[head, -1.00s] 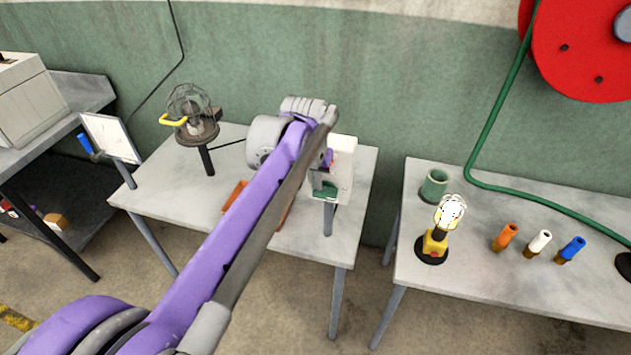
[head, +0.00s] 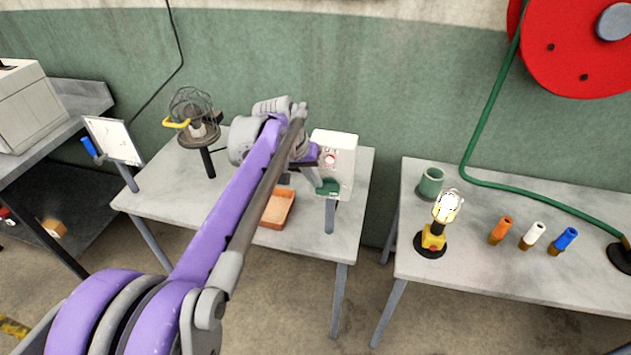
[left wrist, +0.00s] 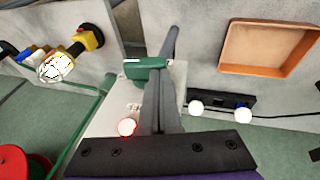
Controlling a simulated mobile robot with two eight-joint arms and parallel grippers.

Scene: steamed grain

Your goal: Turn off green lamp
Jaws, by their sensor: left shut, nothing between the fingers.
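A white box (head: 340,165) stands at the right end of the middle table. It carries a glowing lamp with a red rim (head: 330,160) and a green part (head: 328,188) low on its front. In the left wrist view the red-rimmed lamp (left wrist: 127,127) and green part (left wrist: 145,70) show close to my fingers. I cannot make out a lamp that is clearly green. My left gripper (head: 314,178) is shut and empty in front of the box; its fingers cross the left wrist view. I cannot tell whether they touch the box. My right gripper is not seen.
An orange tray (head: 277,208) lies beside the box. A dark bar with two white glowing balls (left wrist: 220,103) is near my fingers. A caged lamp (head: 195,115) stands at the left. The right table holds a lit yellow lamp (head: 432,235), a green cup (head: 431,181) and coloured handles.

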